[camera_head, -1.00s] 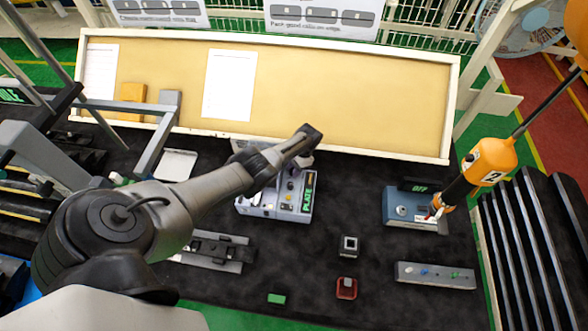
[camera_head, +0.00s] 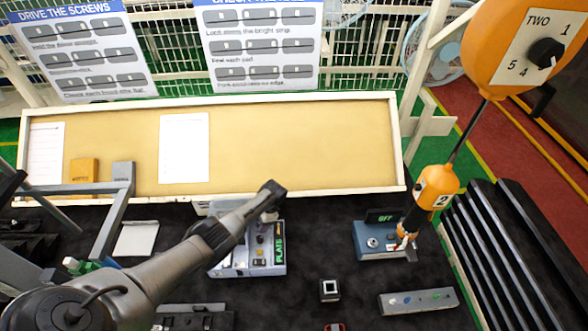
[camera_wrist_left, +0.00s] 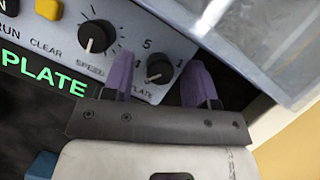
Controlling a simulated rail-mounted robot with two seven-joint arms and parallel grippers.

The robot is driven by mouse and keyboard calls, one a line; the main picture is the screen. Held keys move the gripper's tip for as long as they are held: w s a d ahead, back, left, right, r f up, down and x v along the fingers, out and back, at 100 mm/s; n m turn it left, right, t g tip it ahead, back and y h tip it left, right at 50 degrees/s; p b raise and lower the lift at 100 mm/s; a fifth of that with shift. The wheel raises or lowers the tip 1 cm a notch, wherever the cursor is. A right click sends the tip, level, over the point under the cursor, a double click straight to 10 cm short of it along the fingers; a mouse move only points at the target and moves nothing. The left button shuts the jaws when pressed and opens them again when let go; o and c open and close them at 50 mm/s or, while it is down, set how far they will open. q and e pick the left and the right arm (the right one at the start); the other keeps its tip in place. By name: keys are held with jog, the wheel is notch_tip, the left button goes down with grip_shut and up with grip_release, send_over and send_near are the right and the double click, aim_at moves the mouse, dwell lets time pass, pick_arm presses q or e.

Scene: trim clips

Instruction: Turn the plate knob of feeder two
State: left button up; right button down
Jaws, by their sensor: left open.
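The feeder (camera_head: 229,266) is a grey-blue box with a green PLATE display, in the middle of the bench in the head view; its number is not readable. In the left wrist view its panel shows the small dark plate knob (camera_wrist_left: 160,68), with a white pointer line and printed numbers around it. My left gripper (camera_wrist_left: 158,77) is open, one purple finger on each side of this knob. I cannot tell whether the fingers touch it. In the head view my left arm reaches over the feeder and hides part of it. My right gripper is not in view.
A clear cover (camera_wrist_left: 270,45) is close to the right finger. An orange screwdriver (camera_head: 435,190) hangs over a blue-grey box (camera_head: 372,243) reading OFF. An orange dial unit (camera_head: 520,50) marked TWO hangs upper right.

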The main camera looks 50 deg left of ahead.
pick_arm(q)
jog(key=w+d+r+n+t+y, duration=0.1)
jog(key=w+r+t, duration=0.1)
jog(key=w+r, duration=0.3)
jog(key=w+d+r+n+t, duration=0.1)
jog(key=w+r, duration=0.4)
jog(key=r, duration=0.7)
jog(key=w+d+r+n+t+y, duration=0.1)
jog(key=w+d+r+t, duration=0.2)
jog(key=w+r, duration=0.2)
jog(key=shift+r+t+y+p, duration=0.3)
jog(key=shift+r+t+p, duration=0.1)
jog(key=shift+r, duration=1.45)
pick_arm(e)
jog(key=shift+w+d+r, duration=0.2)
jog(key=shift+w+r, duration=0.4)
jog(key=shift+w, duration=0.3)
pick_arm(q)
jog(key=shift+d, duration=0.1)
